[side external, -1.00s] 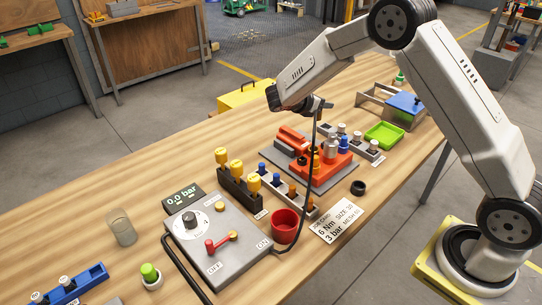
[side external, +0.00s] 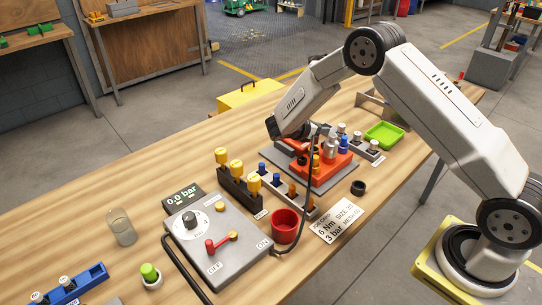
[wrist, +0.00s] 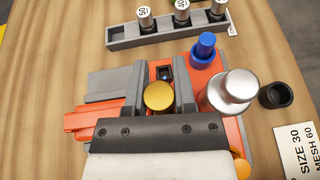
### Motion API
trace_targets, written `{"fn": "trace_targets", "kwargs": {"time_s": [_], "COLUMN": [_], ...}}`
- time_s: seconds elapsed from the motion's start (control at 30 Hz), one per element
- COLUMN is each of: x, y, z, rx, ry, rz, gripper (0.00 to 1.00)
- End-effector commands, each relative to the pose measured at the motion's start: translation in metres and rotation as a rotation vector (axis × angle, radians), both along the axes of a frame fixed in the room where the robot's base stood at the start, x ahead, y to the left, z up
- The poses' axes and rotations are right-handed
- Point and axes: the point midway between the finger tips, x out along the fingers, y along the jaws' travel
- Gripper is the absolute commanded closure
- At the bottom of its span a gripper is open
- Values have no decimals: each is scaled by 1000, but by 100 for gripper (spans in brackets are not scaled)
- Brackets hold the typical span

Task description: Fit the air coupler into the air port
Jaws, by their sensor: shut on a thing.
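My gripper (side external: 320,132) is low over the orange-red unit on its grey plate (side external: 283,160), at the unit's back left. In the wrist view its two grey fingers (wrist: 162,78) are shut on a piece with a round gold top (wrist: 159,96), which appears to be the air coupler. A black hose (side external: 308,195) hangs from the gripper and runs down to the control box. A dark, blue-tinted part (wrist: 165,72) shows between the fingertips; I cannot tell whether it is the air port. The coupler's lower end and any contact are hidden.
A silver cylinder (wrist: 230,92) and a blue-capped part (wrist: 204,48) stand close right of the fingers. A grey rack (wrist: 165,30) of labelled pieces lies beyond. A black ring (side external: 358,187), red cup (side external: 285,226) and control box (side external: 217,240) stand on the bench.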

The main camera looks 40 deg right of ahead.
Motion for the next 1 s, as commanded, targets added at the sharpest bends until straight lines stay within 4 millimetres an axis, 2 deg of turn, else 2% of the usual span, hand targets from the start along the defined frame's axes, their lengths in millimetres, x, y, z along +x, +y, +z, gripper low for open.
{"fn": "trace_targets", "kwargs": {"time_s": [0.27, 0.7, 1.0], "x": [0, 0, 0], "y": [0, 0, 0], "z": [-5, -40, -41], "rx": [0, -1, 0], "ry": [0, -1, -1], "rz": [0, 1, 1], "gripper": [100, 100, 100]}}
